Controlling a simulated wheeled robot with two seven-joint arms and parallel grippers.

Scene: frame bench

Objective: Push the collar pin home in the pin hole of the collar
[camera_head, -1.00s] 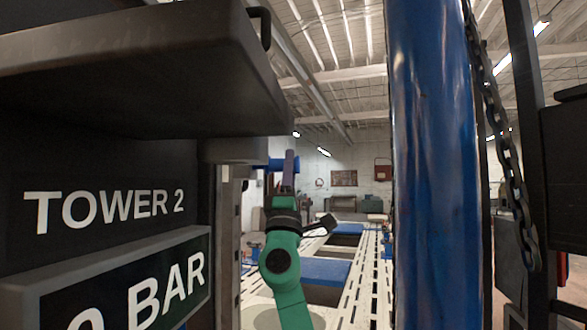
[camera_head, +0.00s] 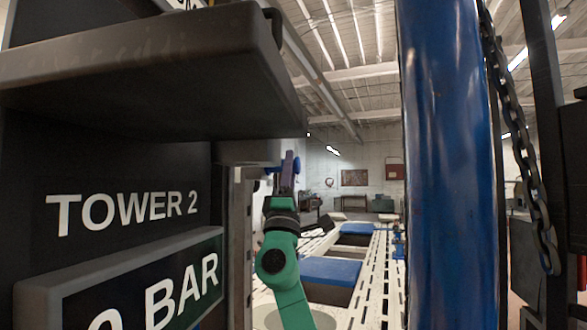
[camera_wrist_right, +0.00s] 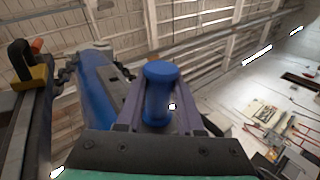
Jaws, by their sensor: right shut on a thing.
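My right gripper (camera_head: 288,166) is beyond the tower, in the middle of the head view, on a green arm. It is shut on the blue collar pin (camera_wrist_right: 161,76), whose round head stands up between the two purple-grey fingers in the right wrist view. The pin's blue end (camera_head: 296,165) shows to the right of the finger in the head view. The pin's other end points left, towards the grey round collar (camera_head: 248,152) under the dark block. The pin hole is hidden, so I cannot tell how deep the pin sits. My left gripper is not in view.
A dark overhanging block (camera_head: 150,85) and a panel reading TOWER 2 (camera_head: 125,212) fill the left side. A blue column (camera_head: 450,160) and a hanging chain (camera_head: 525,150) stand at the right. A slotted white frame with blue pads (camera_head: 330,270) lies behind my arm.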

